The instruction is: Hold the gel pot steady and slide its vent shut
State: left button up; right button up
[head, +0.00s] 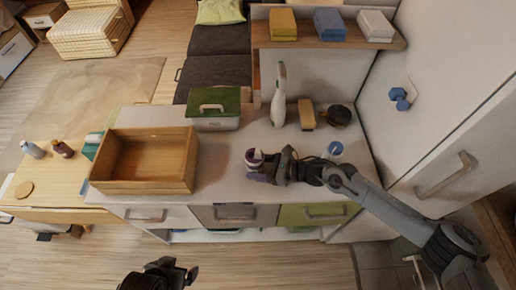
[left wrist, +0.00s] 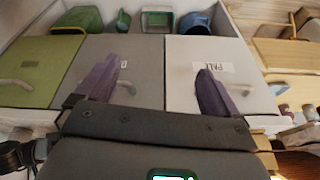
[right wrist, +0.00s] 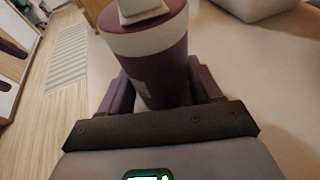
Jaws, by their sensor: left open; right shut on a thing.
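The gel pot (right wrist: 150,65) is a purple cylinder with a white band, and my right gripper (right wrist: 160,92) is shut around its side. A pale block, perhaps the vent slide (right wrist: 142,10), sits on its top, cut by the frame edge; I cannot tell the vent's position. In the head view the pot (head: 254,157) stands upright at the counter's front middle, held by my right gripper (head: 262,168). My left gripper (head: 178,270) is low in front of the counter, away from the pot. In the left wrist view its purple fingers (left wrist: 158,90) are apart with nothing between them.
A wooden tray (head: 190,172) stands left of the pot, with a green-lidded box (head: 215,108) behind. Drawers (head: 235,214) lie below; a shelf (head: 325,35) overhangs the back.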

pick_arm(q)
jog(key=shift+w+d, duration=0.1)
jog(key=shift+w, duration=0.05)
jog(key=c, duration=0.4)
jog(key=w+d+t, duration=0.1)
jog(key=w+d, duration=0.2)
jog(key=w+d+t+h, duration=0.1)
jog(key=w+d+t, duration=0.1)
jog(key=w+d, duration=0.1)
jog(key=shift+w+h, duration=0.3)
jog(key=shift+w, duration=0.25)
jog(key=c, duration=0.6)
jog(key=n+t, duration=0.1)
jog(key=t, duration=1)
send_near(258, 154)
jog(key=w, duration=0.9)
jog(key=w+d, duration=0.1)
jog(key=w, duration=0.2)
jog(key=shift+w+d+f, duration=0.1)
jog(key=shift+w+f, duration=0.15)
jog(key=shift+w, duration=0.15)
jog(key=shift+c, duration=0.2)
grip_shut()
